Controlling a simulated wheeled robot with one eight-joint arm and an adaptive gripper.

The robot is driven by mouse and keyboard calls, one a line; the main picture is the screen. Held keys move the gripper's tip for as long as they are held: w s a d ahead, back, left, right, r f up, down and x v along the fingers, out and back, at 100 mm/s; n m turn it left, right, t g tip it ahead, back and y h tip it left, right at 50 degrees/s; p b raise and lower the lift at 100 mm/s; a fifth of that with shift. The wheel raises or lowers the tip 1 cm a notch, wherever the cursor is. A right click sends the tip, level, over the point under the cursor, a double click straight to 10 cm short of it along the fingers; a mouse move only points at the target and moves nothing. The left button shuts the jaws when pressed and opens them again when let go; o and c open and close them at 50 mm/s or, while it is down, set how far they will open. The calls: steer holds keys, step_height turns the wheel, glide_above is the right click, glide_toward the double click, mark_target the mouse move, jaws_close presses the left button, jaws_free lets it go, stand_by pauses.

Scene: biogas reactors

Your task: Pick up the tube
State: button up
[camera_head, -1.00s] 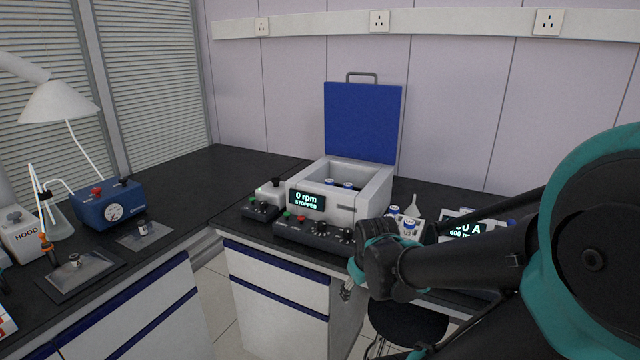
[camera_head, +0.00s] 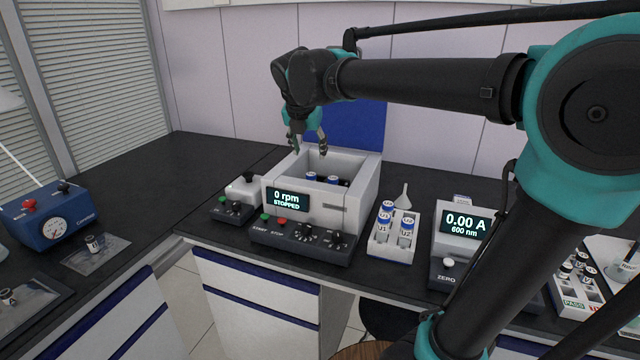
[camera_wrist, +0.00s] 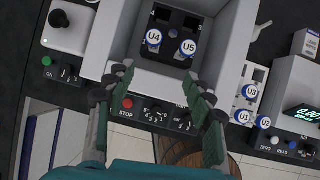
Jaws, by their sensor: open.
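Two blue-capped tubes stand inside the open white centrifuge (camera_head: 365,190). In the wrist view their caps read U4 (camera_wrist: 153,38) and U5 (camera_wrist: 187,47). More blue-capped tubes, labelled U1 (camera_wrist: 243,117), U2 (camera_wrist: 263,122) and U3 (camera_wrist: 250,91), stand in a white rack (camera_head: 380,246) right of the centrifuge. My gripper (camera_head: 308,148) is open and empty, above the centrifuge in the head view. In the wrist view its fingers (camera_wrist: 162,98) are spread and point toward the centrifuge opening, apart from the tubes. Which tube is meant cannot be told.
The centrifuge's blue lid (camera_head: 357,128) stands raised behind, partly hidden by my arm. Its display reads 0 rpm, stopped. A control panel (camera_head: 300,238) lies in front, a photometer (camera_head: 462,240) to the right, and a funnel (camera_head: 403,197) behind the rack.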

steer(key=r+n, duration=0.1)
glide_toward(310, 175)
steer(key=shift+n, duration=0.3)
steer(key=x, duration=0.5)
steer(key=shift+w+d+f, duration=0.25)
steer(key=shift+w+d, duration=0.05)
steer(key=shift+d, duration=0.1)
steer(key=shift+a+x, duration=0.15)
steer(key=shift+x, duration=1.3)
steer(key=shift+a+x, duration=0.15)
steer(key=shift+x, duration=1.35)
steer(key=shift+s+f, duration=0.1)
steer(key=shift+s, duration=0.05)
steer(key=c, duration=1.2)
